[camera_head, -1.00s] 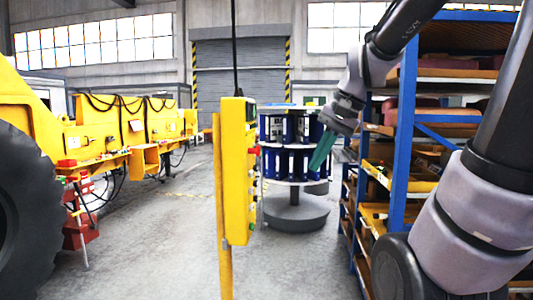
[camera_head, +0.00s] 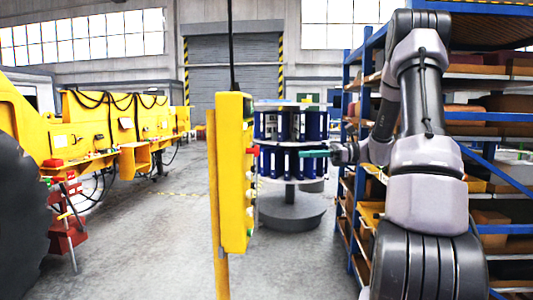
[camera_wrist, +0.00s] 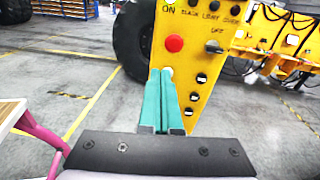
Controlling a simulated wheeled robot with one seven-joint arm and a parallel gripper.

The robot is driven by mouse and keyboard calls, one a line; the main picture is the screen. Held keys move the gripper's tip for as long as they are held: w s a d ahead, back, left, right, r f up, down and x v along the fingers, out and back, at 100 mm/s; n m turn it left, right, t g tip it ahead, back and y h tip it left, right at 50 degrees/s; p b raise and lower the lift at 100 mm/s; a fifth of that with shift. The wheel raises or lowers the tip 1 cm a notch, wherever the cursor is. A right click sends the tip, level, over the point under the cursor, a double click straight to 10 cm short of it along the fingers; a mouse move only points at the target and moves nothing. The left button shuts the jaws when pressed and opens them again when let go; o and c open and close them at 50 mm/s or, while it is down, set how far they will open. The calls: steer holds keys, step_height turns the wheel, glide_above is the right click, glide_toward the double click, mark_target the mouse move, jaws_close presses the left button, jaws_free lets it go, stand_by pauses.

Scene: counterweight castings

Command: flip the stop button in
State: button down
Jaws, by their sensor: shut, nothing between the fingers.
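The red stop button (camera_wrist: 174,43) is a round knob on the face of the yellow control box (camera_wrist: 197,62). In the head view the box (camera_head: 234,170) is seen nearly edge-on, with the red button (camera_head: 254,150) sticking out on its right side. My gripper (camera_head: 303,154) points left at the box in the head view, its teal fingers shut and empty, a gap away from the box. In the wrist view the teal fingers (camera_wrist: 167,75) are together, their tips appearing just below the red button and covering part of a whitish control.
A round rack with blue parts (camera_head: 291,128) stands behind my gripper. A blue-framed shelf (camera_head: 357,190) is close on the right beside my arm. A yellow machine (camera_head: 125,125) with a large tyre (camera_head: 20,210) is at the left. The floor between is clear.

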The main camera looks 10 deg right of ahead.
steer(key=shift+w+d+f+m+t+y, duration=0.2)
steer(key=shift+w+d+m+t+y, duration=0.3)
steer(key=shift+w+d, duration=0.4)
steer(key=shift+a, duration=0.1)
glide_toward(252, 151)
steer(key=x, duration=0.2)
steer(key=w+x, duration=0.1)
steer(key=x, duration=0.1)
steer(key=shift+w+a+f, duration=0.1)
steer(key=shift+a+f, duration=0.05)
steer(key=shift+a, duration=0.05)
